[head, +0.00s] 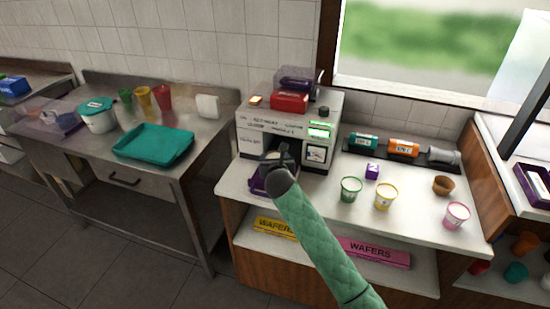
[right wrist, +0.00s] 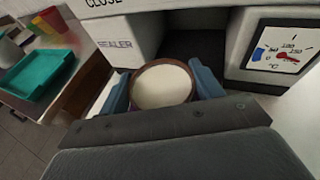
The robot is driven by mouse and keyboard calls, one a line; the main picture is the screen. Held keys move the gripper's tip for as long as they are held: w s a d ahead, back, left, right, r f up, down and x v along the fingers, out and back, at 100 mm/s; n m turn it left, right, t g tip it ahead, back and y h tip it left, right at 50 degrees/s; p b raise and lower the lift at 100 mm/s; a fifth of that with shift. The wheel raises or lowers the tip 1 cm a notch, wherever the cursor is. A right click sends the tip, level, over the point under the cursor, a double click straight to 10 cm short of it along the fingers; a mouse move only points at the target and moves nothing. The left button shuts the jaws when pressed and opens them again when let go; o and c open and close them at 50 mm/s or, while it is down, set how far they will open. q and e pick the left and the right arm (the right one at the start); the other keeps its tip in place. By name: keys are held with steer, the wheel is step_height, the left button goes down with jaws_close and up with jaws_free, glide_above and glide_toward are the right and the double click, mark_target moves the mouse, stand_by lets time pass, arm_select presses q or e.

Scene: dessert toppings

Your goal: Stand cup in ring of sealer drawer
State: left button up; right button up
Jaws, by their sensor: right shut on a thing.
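The sealer (head: 256,128) is a white boxy machine on the counter, with printed labels, a green display and a dial. In the right wrist view its front, marked SEALER (right wrist: 115,44), is directly ahead. My right gripper (right wrist: 163,88) is shut on a round cup (right wrist: 160,86) with a brown rim and a whitish inside, seen from above, one blue finger on each side. In the head view my right gripper (head: 281,153) is in front of the sealer and hides the cup. A dark purple part (head: 258,184) shows below it; I cannot tell whether it is the drawer. The ring is hidden.
A teal tray (head: 153,145) is on the left table.

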steer(key=o, duration=1.1)
steer(key=shift+f, duration=0.1)
steer(key=shift+c, duration=0.2)
arm_select(q)
steer(key=shift+a, duration=0.1)
steer(key=shift+f, duration=0.1)
arm_select(e)
steer(key=shift+s, duration=0.3)
steer(key=b+v, duration=0.3)
steer(key=v, duration=0.7)
steer(key=shift+s+r, duration=0.45)
steer(key=shift+s, duration=0.25)
arm_select(q)
step_height(320, 180, up, 7)
steer(key=w+d, duration=0.2)
steer(key=shift+w+d+f+g, duration=0.2)
steer(key=shift+w+d+g, duration=0.05)
steer(key=shift+d+g, duration=0.05)
